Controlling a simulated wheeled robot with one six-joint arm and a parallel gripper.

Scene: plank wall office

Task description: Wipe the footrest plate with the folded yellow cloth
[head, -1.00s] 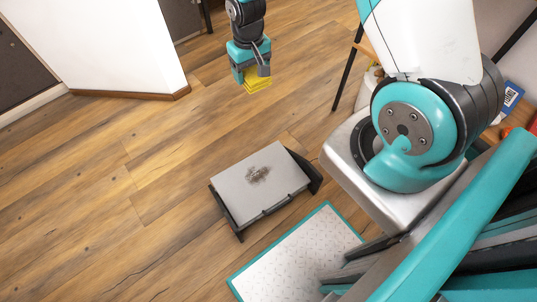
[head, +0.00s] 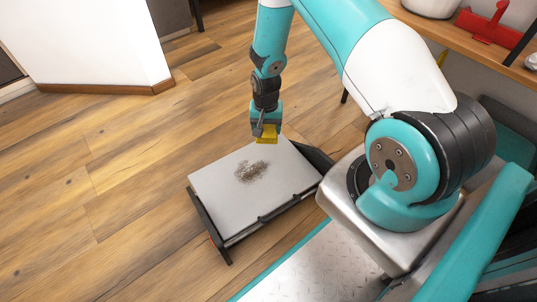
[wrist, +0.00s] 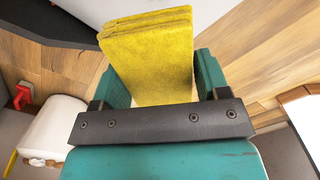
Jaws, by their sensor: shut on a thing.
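The folded yellow cloth (head: 267,134) is gripped in my gripper (head: 266,124), which points down near the far edge of the footrest plate. The wrist view shows the cloth (wrist: 150,60) upright between the two teal fingers. The footrest plate (head: 225,200) is a pale grey tilted slab in a dark frame on the floor. A brownish-grey smudge (head: 252,171) lies on its upper middle part. The cloth is close to the plate's far edge; I cannot tell whether it touches.
A wooden bench (head: 480,45) at the right holds a white container (head: 431,6) and a red object (head: 490,25). A white wall block (head: 95,40) stands at the far left. The wooden floor (head: 80,190) left of the footrest is clear.

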